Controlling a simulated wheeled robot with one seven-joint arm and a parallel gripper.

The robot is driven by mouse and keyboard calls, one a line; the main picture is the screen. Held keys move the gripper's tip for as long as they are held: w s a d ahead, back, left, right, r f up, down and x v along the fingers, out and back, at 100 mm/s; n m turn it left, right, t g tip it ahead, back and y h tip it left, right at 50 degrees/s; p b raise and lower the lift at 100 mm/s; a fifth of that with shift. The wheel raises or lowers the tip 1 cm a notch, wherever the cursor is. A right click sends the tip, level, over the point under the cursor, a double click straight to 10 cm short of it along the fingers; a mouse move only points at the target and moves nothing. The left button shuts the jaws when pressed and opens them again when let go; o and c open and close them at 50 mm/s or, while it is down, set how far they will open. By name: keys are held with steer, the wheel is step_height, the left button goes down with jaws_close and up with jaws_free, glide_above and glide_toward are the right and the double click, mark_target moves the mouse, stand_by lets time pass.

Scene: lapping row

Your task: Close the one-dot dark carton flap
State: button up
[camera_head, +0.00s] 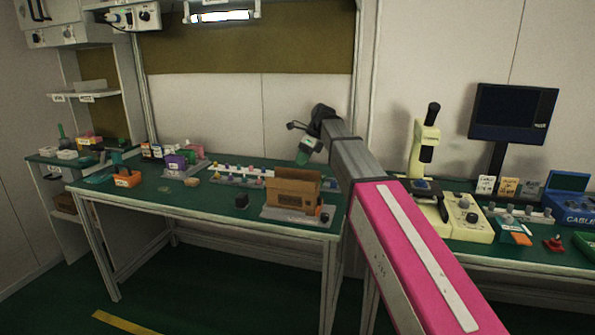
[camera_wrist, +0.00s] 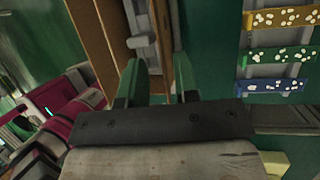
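A brown carton (camera_head: 290,195) stands on the green bench near its front right corner, its top open and a long flap raised along the back. My gripper (camera_head: 305,150) points down above and behind the carton in the head view. In the wrist view my gripper (camera_wrist: 158,85) has two green fingers standing apart with a gap between them, and nothing is visibly clamped. Brown carton panels (camera_wrist: 92,45) show beyond and to the left of the fingers, and another lies near the right finger. I cannot make out dots on any flap, nor whether a finger touches one.
The wrist view shows yellow, green and blue strips (camera_wrist: 275,55) with white spots at right. An orange bin (camera_head: 127,178) and purple box (camera_head: 175,163) stand farther left. A cream microscope-like device (camera_head: 424,150) stands right of my arm.

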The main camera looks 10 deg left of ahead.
mark_target(297, 170)
steer(key=shift+x, duration=2.45)
jaws_close()
